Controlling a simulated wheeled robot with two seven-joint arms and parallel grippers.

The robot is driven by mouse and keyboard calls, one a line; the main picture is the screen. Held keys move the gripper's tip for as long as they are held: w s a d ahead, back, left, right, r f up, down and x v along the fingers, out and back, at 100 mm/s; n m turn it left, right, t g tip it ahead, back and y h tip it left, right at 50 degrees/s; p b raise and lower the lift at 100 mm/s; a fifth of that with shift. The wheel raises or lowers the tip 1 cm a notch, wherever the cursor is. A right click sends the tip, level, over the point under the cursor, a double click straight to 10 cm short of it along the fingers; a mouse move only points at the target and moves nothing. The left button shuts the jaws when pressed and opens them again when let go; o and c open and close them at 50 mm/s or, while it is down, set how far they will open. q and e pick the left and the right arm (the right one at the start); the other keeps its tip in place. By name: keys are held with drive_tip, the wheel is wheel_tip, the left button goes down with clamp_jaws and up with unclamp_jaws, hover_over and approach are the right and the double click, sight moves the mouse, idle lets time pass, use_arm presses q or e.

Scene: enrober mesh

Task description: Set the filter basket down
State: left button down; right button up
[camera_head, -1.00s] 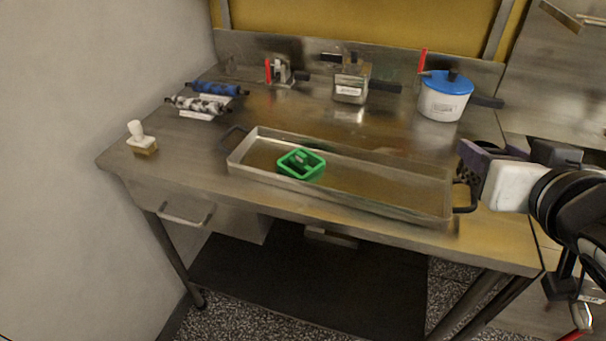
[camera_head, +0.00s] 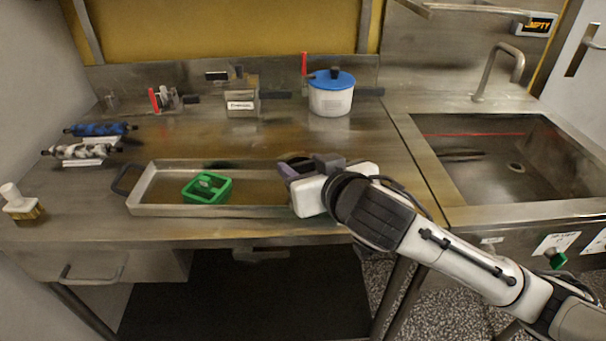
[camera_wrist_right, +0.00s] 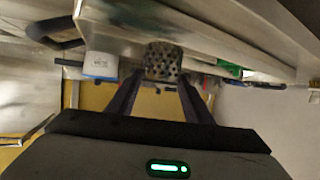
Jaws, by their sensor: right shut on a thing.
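My right gripper (camera_head: 296,167) is shut on the filter basket, above the right end of the long metal tray (camera_head: 160,209) in the head view. The filter basket (camera_wrist_right: 163,60) is a small perforated metal cup, seen between the fingertips (camera_wrist_right: 162,80) in the right wrist view. In the head view my gripper and wrist hide most or all of it. A green frame-like piece (camera_head: 207,188) sits in the tray, left of the gripper; it also shows in the right wrist view (camera_wrist_right: 229,68). My left gripper is not in view.
A white pot with a blue lid (camera_head: 331,96) stands behind the gripper. A metal box (camera_head: 241,101), a small device (camera_head: 167,100), rollers (camera_head: 98,130) and a brush (camera_head: 20,204) are further left. A sink (camera_head: 500,160) is at right. Bare counter lies behind the tray.

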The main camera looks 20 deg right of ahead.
drive_tip(key=shift+f, duration=0.7)
drive_tip(key=shift+f, duration=0.15)
drive_tip(key=o, duration=1)
drive_tip(key=shift+o, duration=0.2)
